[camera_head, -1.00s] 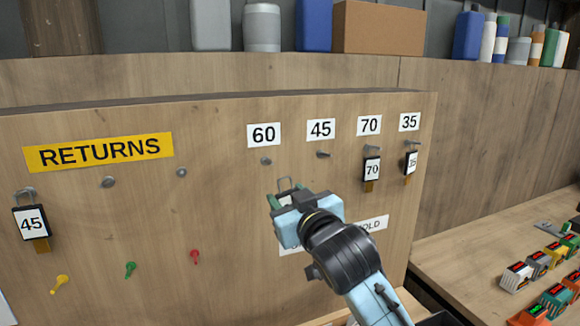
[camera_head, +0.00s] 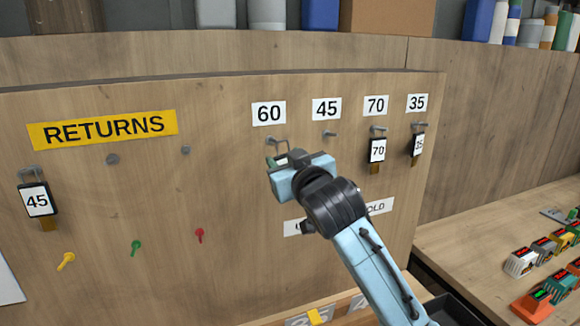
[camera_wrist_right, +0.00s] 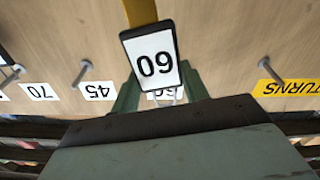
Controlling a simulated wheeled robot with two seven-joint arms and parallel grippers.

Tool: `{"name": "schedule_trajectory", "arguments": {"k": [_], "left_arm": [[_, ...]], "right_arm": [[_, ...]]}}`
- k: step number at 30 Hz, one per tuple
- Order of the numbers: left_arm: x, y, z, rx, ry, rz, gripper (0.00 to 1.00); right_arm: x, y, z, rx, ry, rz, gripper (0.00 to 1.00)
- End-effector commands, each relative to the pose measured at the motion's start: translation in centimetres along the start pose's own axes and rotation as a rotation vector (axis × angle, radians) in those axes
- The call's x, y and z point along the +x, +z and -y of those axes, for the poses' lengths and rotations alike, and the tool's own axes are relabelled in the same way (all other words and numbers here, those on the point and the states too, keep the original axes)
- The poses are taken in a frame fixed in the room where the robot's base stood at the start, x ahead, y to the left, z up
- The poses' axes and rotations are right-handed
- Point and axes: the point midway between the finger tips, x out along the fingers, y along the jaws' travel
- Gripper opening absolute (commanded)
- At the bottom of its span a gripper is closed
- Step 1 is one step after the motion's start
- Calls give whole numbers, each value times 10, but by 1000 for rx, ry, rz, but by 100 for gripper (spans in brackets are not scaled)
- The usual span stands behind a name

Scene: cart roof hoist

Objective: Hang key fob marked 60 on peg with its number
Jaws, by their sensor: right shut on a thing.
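My right gripper (camera_head: 280,161) is shut on the key fob marked 60, which shows upside down between the fingers in the right wrist view (camera_wrist_right: 155,62). In the head view the gripper hides most of the fob, and its wire loop (camera_head: 282,147) sticks up above the fingers. The peg (camera_head: 270,141) under the 60 label (camera_head: 268,113) is right beside the top of the loop. I cannot tell whether the loop is around the peg or only in front of it. My left gripper is not in view.
The 45 peg (camera_head: 329,133) is empty. A fob marked 70 (camera_head: 377,150) and one marked 35 (camera_head: 418,145) hang on their pegs. A 45 fob (camera_head: 37,201) hangs under the RETURNS sign (camera_head: 103,130), near two empty pegs.

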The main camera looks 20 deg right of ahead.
Motion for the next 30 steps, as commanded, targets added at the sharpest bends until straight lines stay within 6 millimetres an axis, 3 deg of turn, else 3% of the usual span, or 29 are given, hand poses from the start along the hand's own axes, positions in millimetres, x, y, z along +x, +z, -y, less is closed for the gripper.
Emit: {"name": "schedule_trajectory", "arguments": {"k": [20,30], "left_arm": [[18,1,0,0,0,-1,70],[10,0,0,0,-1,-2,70]], "right_arm": [[41,3,1,-1,0,0,17],[53,6,2,1,-1,1,17]]}}
